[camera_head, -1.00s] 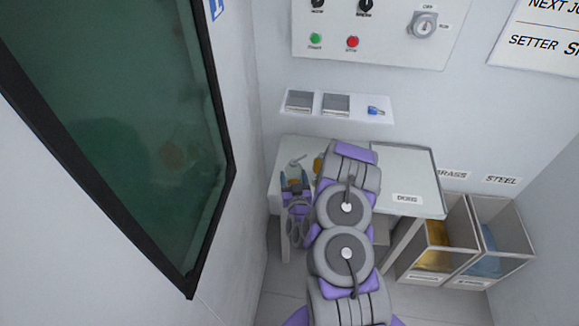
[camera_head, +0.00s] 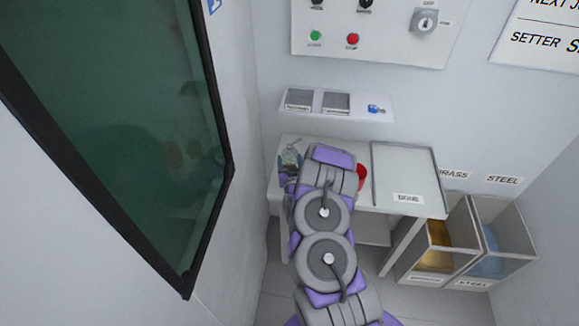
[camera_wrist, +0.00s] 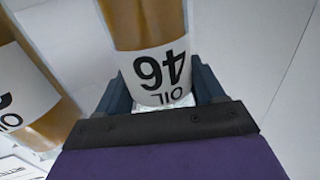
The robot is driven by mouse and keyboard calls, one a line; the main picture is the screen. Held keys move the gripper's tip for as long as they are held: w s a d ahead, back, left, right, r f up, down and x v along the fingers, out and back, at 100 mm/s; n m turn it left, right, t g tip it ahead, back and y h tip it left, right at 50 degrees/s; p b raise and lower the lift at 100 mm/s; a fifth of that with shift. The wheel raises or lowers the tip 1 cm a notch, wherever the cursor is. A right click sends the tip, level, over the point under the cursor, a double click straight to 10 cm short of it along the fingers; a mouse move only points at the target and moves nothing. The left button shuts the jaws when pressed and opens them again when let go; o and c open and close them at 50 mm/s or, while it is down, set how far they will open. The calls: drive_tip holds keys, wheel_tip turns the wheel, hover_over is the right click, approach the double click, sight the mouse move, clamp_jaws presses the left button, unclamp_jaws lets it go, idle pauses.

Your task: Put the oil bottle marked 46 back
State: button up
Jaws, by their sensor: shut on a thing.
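The oil bottle marked 46 (camera_wrist: 150,25) is amber with a white label reading OIL 46, upside down in the wrist view. My gripper (camera_wrist: 162,88) is shut on it, one dark finger on each side of the label. A second amber bottle (camera_wrist: 35,75) with a white OIL label stands to the left in the wrist view; its number is cut off. In the head view my arm hides most of my gripper (camera_head: 287,181) at the bench's left end, and I cannot make out the 46 bottle there.
The bench (camera_head: 432,206) bears a grey tray (camera_head: 404,165) marked DONE. A pale dispenser-like thing (camera_head: 290,158) is at its left, a red thing (camera_head: 361,177) beside my arm. A shelf (camera_head: 355,115) hangs above; brass (camera_head: 434,258) and steel (camera_head: 490,262) bins stand right.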

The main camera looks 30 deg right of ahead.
wheel_tip(320, 180, down, 2)
drive_tip(key=shift+d+f, duration=0.1)
drive_tip(key=shift+f, duration=0.1)
drive_tip(key=shift+r, duration=0.1)
drive_tip(key=o, duration=1.3)
drive_tip(key=p+v, duration=0.1)
drive_tip(key=v, duration=0.7)
drive_tip(key=shift+s+p, duration=0.3)
drive_tip(key=shift+p, duration=0.05)
drive_tip(key=shift+v, duration=1.65)
